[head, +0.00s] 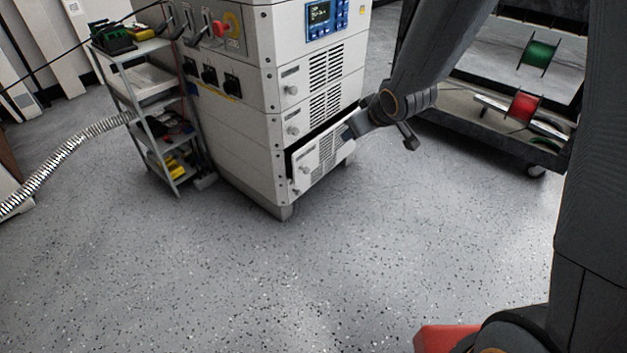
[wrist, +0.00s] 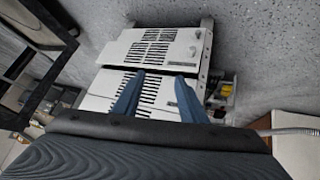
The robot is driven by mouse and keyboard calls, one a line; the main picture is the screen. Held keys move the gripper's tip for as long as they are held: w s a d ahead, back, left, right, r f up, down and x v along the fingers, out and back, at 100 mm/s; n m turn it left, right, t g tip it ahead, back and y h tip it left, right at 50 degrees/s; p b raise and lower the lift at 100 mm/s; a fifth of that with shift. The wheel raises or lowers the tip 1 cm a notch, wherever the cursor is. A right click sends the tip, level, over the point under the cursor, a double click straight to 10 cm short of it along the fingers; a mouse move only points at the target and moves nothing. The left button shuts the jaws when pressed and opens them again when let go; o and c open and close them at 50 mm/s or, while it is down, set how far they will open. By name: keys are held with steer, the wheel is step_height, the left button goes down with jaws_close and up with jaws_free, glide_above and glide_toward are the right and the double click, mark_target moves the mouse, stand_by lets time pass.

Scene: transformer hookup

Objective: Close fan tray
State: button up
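The fan tray (head: 320,160) is the lowest front drawer of the pale grey cabinet (head: 245,130), with a vented face and a round knob. It sticks out, with a dark gap above it. In the wrist view the tray (wrist: 152,45) appears at the top, rotated. My gripper (head: 350,130) is at the upper right of the tray's face. In the wrist view my gripper (wrist: 160,75) has its two blue fingers apart with nothing between them, over the vented panels. I cannot tell whether a finger touches the tray.
A shelf cart (head: 150,110) with tools stands left of the cabinet. A dark wheeled rack (head: 500,150) with green and red spools stands at the right. A corrugated hose (head: 60,165) lies at the left. The speckled floor in front is clear.

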steer(key=w+a+f+n+t+y+b, duration=0.1)
steer(key=w+a+f+y+b, duration=0.15)
steer(key=w+f, duration=0.4)
steer(key=n+t+y+b, duration=0.2)
steer(key=y+b, duration=0.7)
glide_toward(308, 171)
steer(key=b+x, duration=0.3)
steer(key=x, duration=0.5)
jaws_close()
